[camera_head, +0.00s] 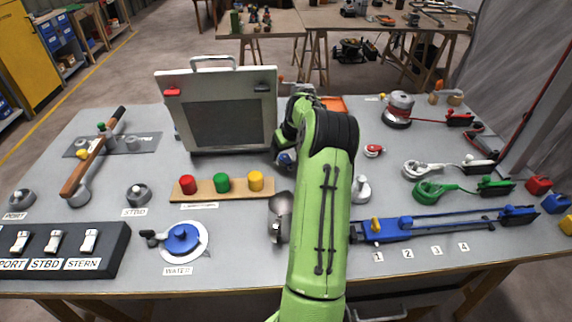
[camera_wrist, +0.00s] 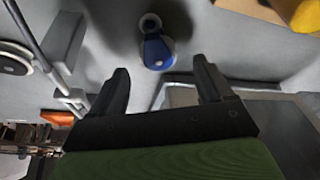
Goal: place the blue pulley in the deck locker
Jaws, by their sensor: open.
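The blue pulley (camera_wrist: 156,52) lies on the grey bench top in the wrist view, with a pale round end. My gripper (camera_wrist: 160,82) is open, and the pulley shows beyond and between its two fingers, not clasped. In the head view my gripper is mostly hidden by my green arm. The deck locker appears to be the pale box (camera_head: 215,76) with a top handle, red and black latches and a dark front panel. Its inside cannot be made out.
A wooden strip with red, green and yellow buttons (camera_head: 222,183) lies in front of the locker. A metal rounded part (camera_head: 281,216) stands close to my arm. An orange tray (camera_head: 333,103) sits behind. Blue rail (camera_head: 430,226) and coloured rope gear fill the right.

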